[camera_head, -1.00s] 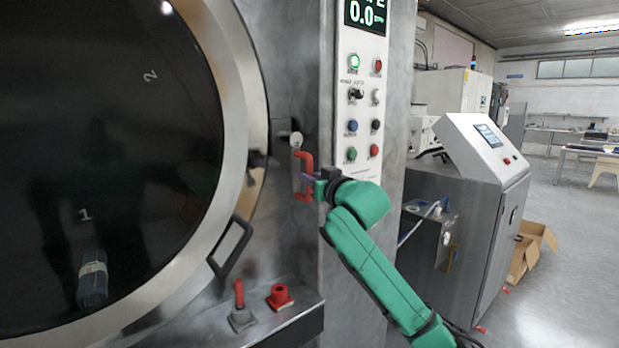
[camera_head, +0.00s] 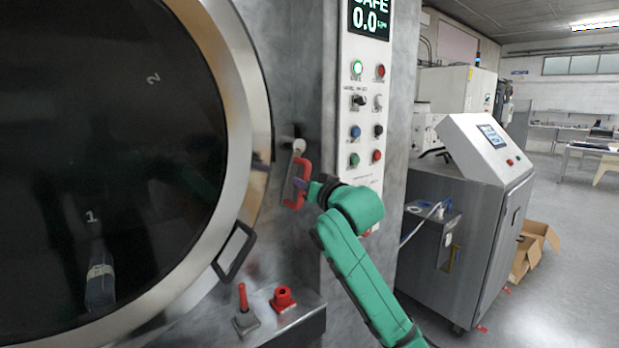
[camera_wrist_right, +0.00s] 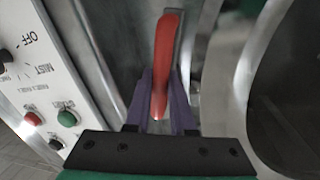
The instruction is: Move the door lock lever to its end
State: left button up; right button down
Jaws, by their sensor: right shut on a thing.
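The red door lock lever (camera_head: 298,183) sits beside the round washer door (camera_head: 241,90), on the grey front panel in the head view. A round metal knob shows at its upper end. My right gripper (camera_head: 309,189) is at the lever's right side. In the right wrist view my right gripper (camera_wrist_right: 162,112) has its purple fingers on both sides of the red lever (camera_wrist_right: 164,62), shut on it. The lever's lower part is partly hidden between the fingers. My left gripper is not in view.
A control panel (camera_head: 356,177) with several buttons stands right of the lever. A black door handle (camera_head: 234,251) is below left. A red switch (camera_head: 242,298) and red knob (camera_head: 283,297) sit on a ledge below.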

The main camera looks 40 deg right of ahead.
jog(key=a+r+m+g+y+p, duration=0.1)
jog(key=a+r+m+p, duration=0.4)
jog(key=m+p, duration=0.5)
jog(key=shift+a+r+m+y+p, duration=0.4)
jog(key=shift+r+y+p, duration=0.5)
jog(key=shift+p, duration=1.65)
jog(key=c, duration=0.8)
grip_release()
jog(key=shift+d, duration=0.1)
jog(key=shift+o, duration=0.2)
